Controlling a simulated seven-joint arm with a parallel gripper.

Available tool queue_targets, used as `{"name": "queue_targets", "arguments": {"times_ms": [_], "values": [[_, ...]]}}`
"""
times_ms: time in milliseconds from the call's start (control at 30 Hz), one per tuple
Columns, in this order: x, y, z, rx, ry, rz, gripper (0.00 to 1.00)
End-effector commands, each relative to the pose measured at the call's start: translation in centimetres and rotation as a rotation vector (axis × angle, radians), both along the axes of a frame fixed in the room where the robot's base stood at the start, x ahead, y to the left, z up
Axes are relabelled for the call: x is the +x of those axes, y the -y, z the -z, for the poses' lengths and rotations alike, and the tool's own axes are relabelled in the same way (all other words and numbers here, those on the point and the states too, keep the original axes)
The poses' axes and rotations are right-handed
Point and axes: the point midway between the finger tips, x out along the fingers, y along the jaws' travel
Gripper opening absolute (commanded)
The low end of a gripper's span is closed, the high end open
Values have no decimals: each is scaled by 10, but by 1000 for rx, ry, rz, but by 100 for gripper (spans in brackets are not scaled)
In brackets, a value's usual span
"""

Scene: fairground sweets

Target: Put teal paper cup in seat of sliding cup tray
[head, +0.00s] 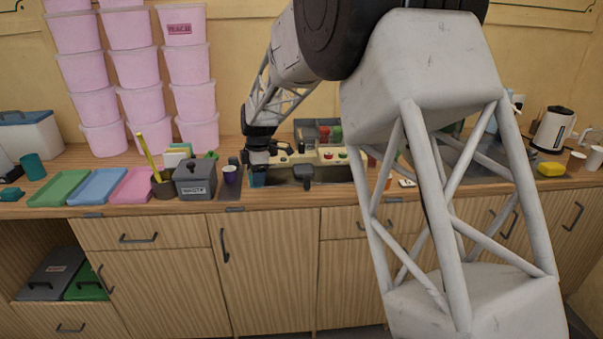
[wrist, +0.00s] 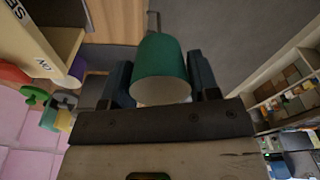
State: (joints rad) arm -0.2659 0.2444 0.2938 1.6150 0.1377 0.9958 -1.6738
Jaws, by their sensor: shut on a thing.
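The teal paper cup (wrist: 160,60) is between the two fingers of my gripper (wrist: 160,80) in the wrist view. My gripper is shut on it. In the head view my gripper (head: 257,167) is over the counter near its front edge, with a little of the teal cup (head: 257,180) showing at the fingers. Just left of it a purple cup (head: 232,176) stands at a dark flat piece (head: 230,193); I cannot tell if this is the sliding cup tray. Its seats are not clear to me. I cannot tell whether the held cup touches anything below.
A grey lidded box (head: 194,180) stands left of the purple cup. A cream rack (head: 320,156) and a dark pan-like thing (head: 303,173) are right of my gripper. Another teal cup (head: 33,167) stands far left, near green, blue and pink trays (head: 97,187).

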Motion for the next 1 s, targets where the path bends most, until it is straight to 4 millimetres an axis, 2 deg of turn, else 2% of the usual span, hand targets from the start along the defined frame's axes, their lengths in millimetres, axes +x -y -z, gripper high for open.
{"name": "queue_targets", "arguments": {"times_ms": [33, 200, 500, 1000], "values": [[15, 10, -4, 0, 2, 18, 33], [56, 43, -18, -5, 3, 74, 33], [111, 96, -37, -10, 4, 156, 33], [166, 155, -41, 2, 0, 213, 33]]}}
